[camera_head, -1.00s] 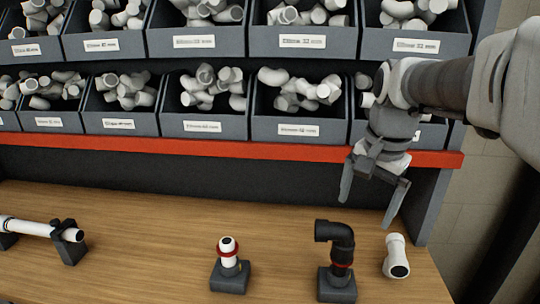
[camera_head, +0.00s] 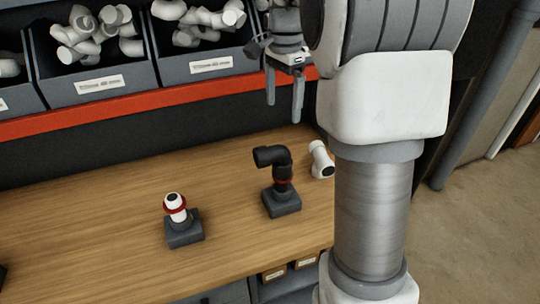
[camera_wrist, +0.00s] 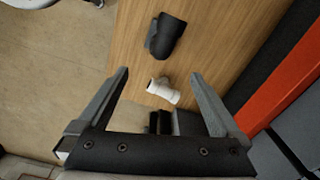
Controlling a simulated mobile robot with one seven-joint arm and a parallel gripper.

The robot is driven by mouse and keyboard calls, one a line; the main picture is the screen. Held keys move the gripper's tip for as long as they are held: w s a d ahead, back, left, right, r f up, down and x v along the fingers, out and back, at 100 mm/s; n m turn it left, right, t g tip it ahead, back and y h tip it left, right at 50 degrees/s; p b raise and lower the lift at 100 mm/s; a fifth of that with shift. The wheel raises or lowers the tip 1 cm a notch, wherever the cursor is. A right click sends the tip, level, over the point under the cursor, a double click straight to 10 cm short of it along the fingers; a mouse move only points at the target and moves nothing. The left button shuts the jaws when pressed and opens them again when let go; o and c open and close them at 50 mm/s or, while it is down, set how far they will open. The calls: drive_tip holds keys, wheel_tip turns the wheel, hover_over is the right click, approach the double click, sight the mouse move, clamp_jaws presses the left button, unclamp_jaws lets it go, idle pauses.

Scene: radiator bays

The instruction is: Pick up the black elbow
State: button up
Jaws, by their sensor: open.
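The black elbow (camera_head: 273,157) sits on top of a short black pipe with a red ring, upright in a dark grey base (camera_head: 281,202) on the bench. Its free end points left in the head view. In the wrist view the black elbow (camera_wrist: 168,38) lies beyond the fingertips, near the top edge. My gripper (camera_head: 285,115) is open and empty, pointing down, above and behind the elbow in the head view. In the wrist view my gripper's fingers (camera_wrist: 159,76) are spread wide, with the white fitting seen between them.
A loose white fitting (camera_head: 321,160) lies right of the black elbow, close beside it. A white pipe stub with a red ring (camera_head: 176,207) stands in another base to the left. Bins of white fittings (camera_head: 98,83) and a red shelf edge (camera_head: 120,112) are behind.

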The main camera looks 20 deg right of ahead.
approach(281, 159)
drive_tip(key=f, duration=0.2)
drive_tip(key=w+f, duration=0.1)
drive_tip(key=f, duration=0.1)
drive_tip(key=d+f, duration=0.1)
drive_tip(key=f, duration=0.1)
drive_tip(key=shift+w, duration=0.35)
drive_tip(key=shift+w+f, duration=0.2)
drive_tip(key=shift+f, duration=2.8)
drive_tip(key=shift+c, duration=0.3)
drive_tip(key=c, duration=1.5)
drive_tip(key=shift+r, duration=0.15)
